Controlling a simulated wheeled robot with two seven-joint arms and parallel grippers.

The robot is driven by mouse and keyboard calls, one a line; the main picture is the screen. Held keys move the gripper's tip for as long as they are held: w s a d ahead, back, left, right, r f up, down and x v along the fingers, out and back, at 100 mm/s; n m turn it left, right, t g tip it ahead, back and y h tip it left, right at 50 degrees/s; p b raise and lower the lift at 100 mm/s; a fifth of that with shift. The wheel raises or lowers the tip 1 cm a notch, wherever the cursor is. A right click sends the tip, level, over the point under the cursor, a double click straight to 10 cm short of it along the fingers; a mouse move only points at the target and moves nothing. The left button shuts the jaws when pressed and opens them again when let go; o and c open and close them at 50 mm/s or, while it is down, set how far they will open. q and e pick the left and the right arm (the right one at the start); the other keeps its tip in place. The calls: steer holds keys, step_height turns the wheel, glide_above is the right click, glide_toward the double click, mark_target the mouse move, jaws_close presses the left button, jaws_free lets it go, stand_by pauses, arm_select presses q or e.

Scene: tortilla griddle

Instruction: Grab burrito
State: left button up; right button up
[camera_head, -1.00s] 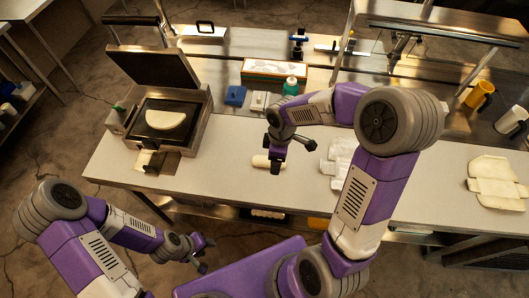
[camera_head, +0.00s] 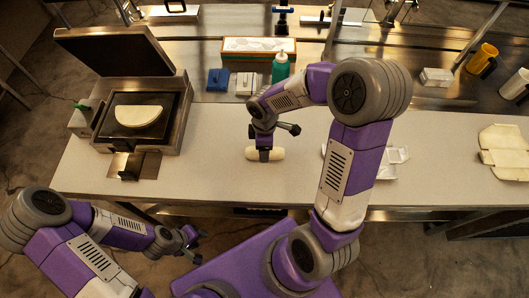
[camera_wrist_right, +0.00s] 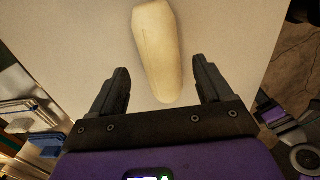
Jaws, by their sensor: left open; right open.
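The burrito (camera_head: 279,154) is a pale rolled cylinder lying on the light counter. My right gripper (camera_head: 265,150) is above it, and one finger overlaps its left part in the head view. In the right wrist view the burrito (camera_wrist_right: 156,45) extends away from between the open fingers of my right gripper (camera_wrist_right: 160,88). Its near end lies between the two fingers with space on both sides. My left gripper (camera_head: 192,243) is open and empty, below the counter's front edge at the lower left.
An open griddle (camera_head: 170,140) with a folded tortilla (camera_head: 138,116) stands at the left. A green bottle (camera_head: 280,68), a blue box (camera_head: 218,79) and a tray (camera_head: 259,45) are behind the burrito. Open wrappers (camera_head: 500,150) lie at the right. The counter between griddle and burrito is clear.

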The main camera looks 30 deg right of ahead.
step_height(320, 180, down, 3)
steer(key=shift+s+f, duration=0.1)
steer(key=shift+f, duration=0.05)
steer(key=shift+c, duration=0.3)
steer(key=c, duration=1.2)
